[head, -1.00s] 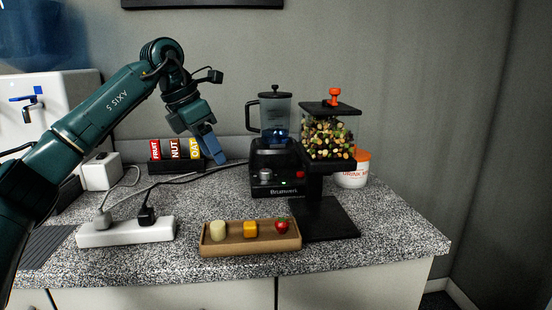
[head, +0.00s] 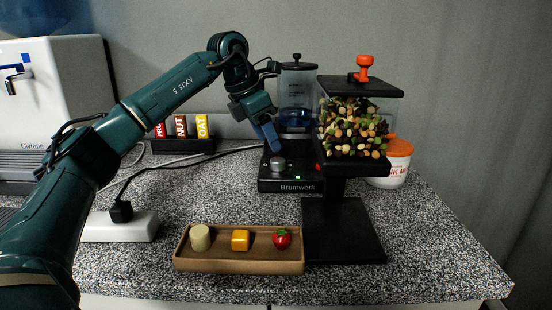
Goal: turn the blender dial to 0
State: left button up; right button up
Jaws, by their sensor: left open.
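The blender stands at the back of the speckled counter, with a black base (head: 292,186) marked "Brunwerk" and a clear jar (head: 297,88) holding some blue at its bottom. Its dial is a grey round knob (head: 277,165) on the left of the base front; I cannot read its setting. My left gripper (head: 272,138) is open, with its blue fingers pointing down just above the dial and in front of the jar's left side. It looks apart from the dial, though the gap is hard to judge. My right gripper is not in view.
A dispenser of mixed nuts (head: 352,128) with an orange knob stands close right of the blender, a white tub (head: 389,172) behind it. A brown tray (head: 240,266) with small food pieces lies in front. A power strip (head: 120,228) and cables lie left; a bar rack (head: 183,147) is behind.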

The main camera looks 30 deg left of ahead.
aim_at(277, 160)
pick_arm(q)
jog(key=x, duration=0.6)
jog(key=shift+b, duration=0.35)
jog(key=shift+r, duration=0.1)
jog(key=shift+c, duration=0.2)
jog(key=c, duration=0.9)
